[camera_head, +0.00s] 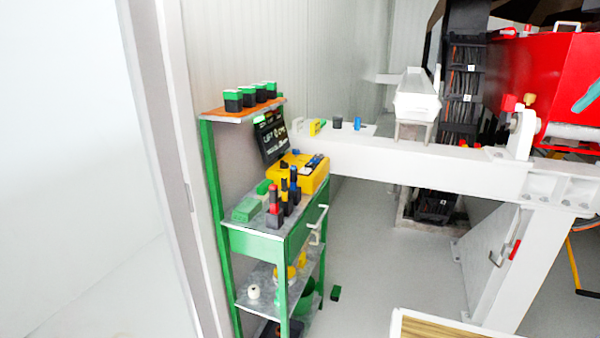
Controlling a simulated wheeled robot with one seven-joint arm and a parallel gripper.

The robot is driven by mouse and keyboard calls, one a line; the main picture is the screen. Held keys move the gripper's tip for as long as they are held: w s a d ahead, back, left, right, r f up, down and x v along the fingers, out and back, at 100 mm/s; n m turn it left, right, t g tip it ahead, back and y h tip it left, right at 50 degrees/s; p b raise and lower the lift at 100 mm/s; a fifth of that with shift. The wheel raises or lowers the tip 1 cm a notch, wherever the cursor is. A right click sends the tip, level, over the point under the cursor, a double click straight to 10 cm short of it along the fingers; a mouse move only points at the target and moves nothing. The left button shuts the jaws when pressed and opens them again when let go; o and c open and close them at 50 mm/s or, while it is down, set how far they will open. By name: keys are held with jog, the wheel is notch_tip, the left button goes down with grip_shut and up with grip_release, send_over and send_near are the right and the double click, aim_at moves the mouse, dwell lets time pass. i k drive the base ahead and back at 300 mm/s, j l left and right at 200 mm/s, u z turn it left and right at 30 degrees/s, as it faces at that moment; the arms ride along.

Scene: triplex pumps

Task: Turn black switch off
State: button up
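My gripper is not in the head view. I cannot pick out a black switch for certain. A black panel (271,139) with white lettering and a lit green spot leans at the back of a green shelf unit (262,246). In front of it is a yellow box (309,178) with small dark and blue items on top. Several upright dark tools with red, orange and blue parts stand in front of the yellow box.
Several black-and-green battery-like blocks (234,101) stand on the top shelf. A white beam (430,166) runs right from the shelf unit. A red machine (545,80) is at the right.

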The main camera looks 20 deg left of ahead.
aim_at(284, 164)
jog(key=i+j, duration=0.1)
jog(key=j, duration=0.3)
jog(key=i+j, duration=0.1)
jog(key=j, duration=0.3)
jog(key=i+j+z, duration=0.1)
jog(key=j, duration=0.3)
jog(key=i+j, duration=0.1)
jog(key=j, duration=0.3)
